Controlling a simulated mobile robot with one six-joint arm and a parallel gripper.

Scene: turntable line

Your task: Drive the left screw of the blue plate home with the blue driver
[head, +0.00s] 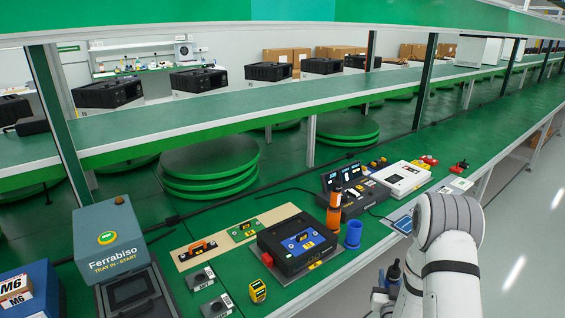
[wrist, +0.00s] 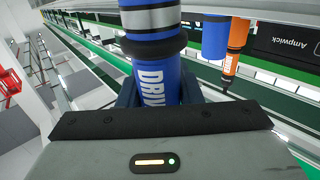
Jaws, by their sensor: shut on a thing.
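The blue driver (wrist: 152,65), with grey and black bands, fills the upper middle of the wrist view. My gripper (wrist: 160,94) is shut around its handle; the driver's tip is out of view. The blue plate (head: 303,241) lies on top of a black box unit (head: 274,241) on the green bench, well left of my gripper. Yellow labels show on it. Its screws are too small to make out.
An orange driver (head: 334,213) stands upright beside an upright blue tube (head: 353,235), between the black unit and my arm. A control box (head: 351,201) and white case (head: 401,178) stand behind. A yellow tape measure (head: 258,291) and the Ferrabiso box (head: 106,240) are at left.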

